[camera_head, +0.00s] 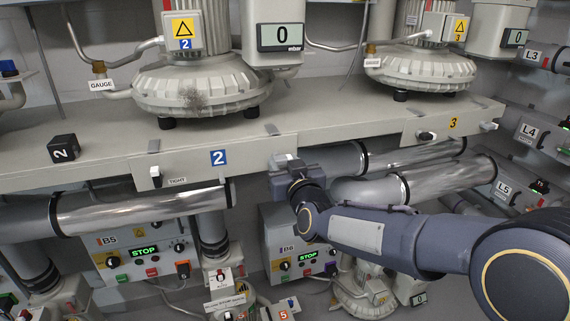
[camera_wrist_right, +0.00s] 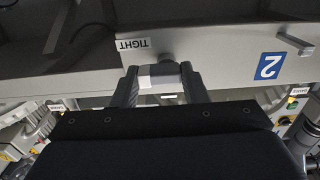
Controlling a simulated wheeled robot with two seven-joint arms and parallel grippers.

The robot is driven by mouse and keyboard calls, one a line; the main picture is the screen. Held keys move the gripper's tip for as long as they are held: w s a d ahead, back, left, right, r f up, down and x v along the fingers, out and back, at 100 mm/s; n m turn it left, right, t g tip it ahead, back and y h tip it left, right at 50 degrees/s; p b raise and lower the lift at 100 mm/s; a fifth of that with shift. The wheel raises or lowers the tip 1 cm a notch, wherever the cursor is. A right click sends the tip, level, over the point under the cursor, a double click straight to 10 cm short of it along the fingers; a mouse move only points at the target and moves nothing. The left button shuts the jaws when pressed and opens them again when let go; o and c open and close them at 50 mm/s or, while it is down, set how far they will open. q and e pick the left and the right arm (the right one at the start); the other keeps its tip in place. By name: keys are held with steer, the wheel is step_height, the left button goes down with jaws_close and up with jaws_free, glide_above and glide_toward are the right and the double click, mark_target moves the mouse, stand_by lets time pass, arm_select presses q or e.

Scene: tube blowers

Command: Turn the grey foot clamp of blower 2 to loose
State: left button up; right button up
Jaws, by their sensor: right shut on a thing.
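A blue "2" plate (camera_head: 219,158) is on the shelf's front face and also shows upside down in the wrist view (camera_wrist_right: 268,66). My right gripper (camera_head: 286,164) is at the front face right of that plate. In the wrist view its fingers (camera_wrist_right: 160,82) are shut on the grey foot clamp's handle (camera_wrist_right: 161,70), beside a "TIGHT" label (camera_wrist_right: 133,44). The fingers hide much of the handle. My left gripper is not in view.
Another clamp handle, white (camera_head: 155,175), with a "TIGHT" label is at the left of the front face. Silver pipes (camera_head: 140,208) and control boxes B5 (camera_head: 143,250) and B6 (camera_head: 300,250) are below.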

steer(key=shift+n, duration=0.3)
steer(key=n, duration=0.3)
steer(key=n+p, duration=0.1)
steer(key=shift+r, duration=0.25)
steer(key=n, duration=0.5)
steer(key=shift+a+p, duration=0.15)
steer(key=shift+p, duration=0.2)
steer(key=n, duration=0.3)
steer(key=shift+s+a+r+n, duration=0.1)
steer(key=shift+a+n, duration=0.05)
steer(key=shift+n, duration=0.15)
steer(key=shift+a+n, duration=0.1)
steer(key=shift+n, duration=2.2)
steer(key=o, duration=1)
